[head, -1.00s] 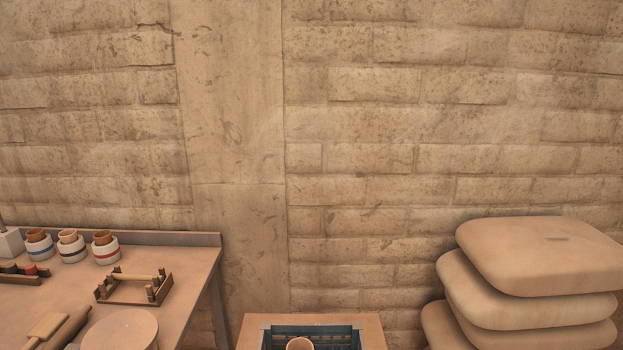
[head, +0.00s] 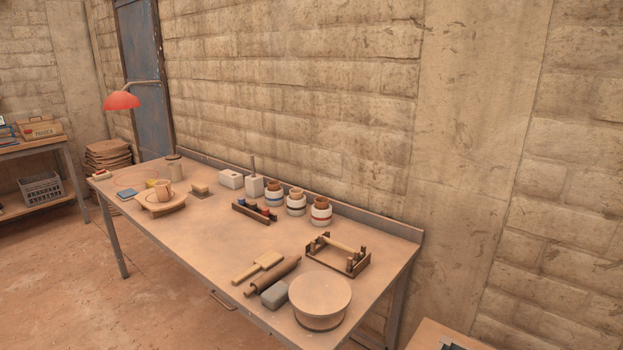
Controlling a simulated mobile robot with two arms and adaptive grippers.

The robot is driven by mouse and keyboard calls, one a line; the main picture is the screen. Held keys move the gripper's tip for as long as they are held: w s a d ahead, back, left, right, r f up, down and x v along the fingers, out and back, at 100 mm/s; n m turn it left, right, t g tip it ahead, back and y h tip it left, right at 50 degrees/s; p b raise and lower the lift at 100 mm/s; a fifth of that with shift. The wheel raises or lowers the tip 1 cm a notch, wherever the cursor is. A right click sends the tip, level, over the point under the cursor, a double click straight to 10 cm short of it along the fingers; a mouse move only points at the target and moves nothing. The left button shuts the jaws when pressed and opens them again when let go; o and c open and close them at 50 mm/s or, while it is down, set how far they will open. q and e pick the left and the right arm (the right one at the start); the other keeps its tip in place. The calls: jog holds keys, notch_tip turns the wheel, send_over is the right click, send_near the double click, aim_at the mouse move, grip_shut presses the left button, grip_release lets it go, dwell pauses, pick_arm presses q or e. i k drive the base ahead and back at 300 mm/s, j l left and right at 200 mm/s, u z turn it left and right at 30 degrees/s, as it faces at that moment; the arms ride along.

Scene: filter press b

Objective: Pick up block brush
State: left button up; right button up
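The workbench (head: 215,246) runs along the wall in the head view. A small wooden block-shaped item (head: 199,188), which may be the block brush, sits on a dark flat piece towards the bench's back left; it is too small to tell for sure. A wooden paddle-like tool (head: 258,267) lies near the front edge beside a rolling pin (head: 273,275) and a grey block (head: 275,295). Neither of my grippers is in view.
A round wheel-like disc (head: 320,296) stands at the bench's near right end, with a wooden rack (head: 338,254) behind it. Several banded jars (head: 296,203) line the back. A red lamp (head: 122,101) stands at the far left. The bench's middle is clear.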

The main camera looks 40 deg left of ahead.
aim_at(197, 188)
jog(key=u, duration=1.95)
jog(key=z, duration=0.6)
jog(key=i+j+z, duration=0.15)
jog(key=j+z, duration=0.2)
jog(key=j, duration=0.2)
jog(key=j+z, duration=0.4)
jog(key=j, duration=0.15)
jog(key=j+z, duration=0.35)
jog(key=j, duration=0.25)
